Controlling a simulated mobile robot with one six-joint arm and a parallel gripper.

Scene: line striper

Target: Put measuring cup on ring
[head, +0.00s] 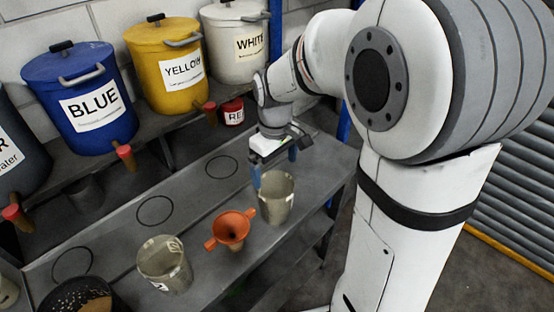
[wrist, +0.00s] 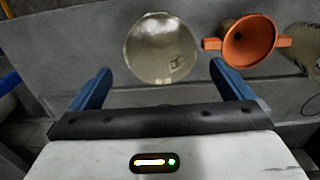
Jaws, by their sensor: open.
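A translucent grey-beige measuring cup (head: 275,200) stands upright on the grey bench near its right end. A second, similar cup (head: 165,266) stands nearer the front left. My gripper (head: 273,167) is just behind the right cup, its blue fingers apart and empty. In the wrist view the near cup (wrist: 162,50) lies ahead of my open fingers (wrist: 159,68), roughly centred between them. I cannot tell if a finger touches it. Black rings are drawn on the bench: one behind left of the cup (head: 206,167), one at the middle (head: 138,212), one at the left (head: 53,268).
An orange funnel (head: 232,229) stands between the two cups; it is close right of my fingers in the wrist view (wrist: 250,40). Blue (head: 90,95), yellow (head: 166,65) and white (head: 233,40) tapped buckets stand on the shelf behind. A dark bowl (head: 80,295) is at front left.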

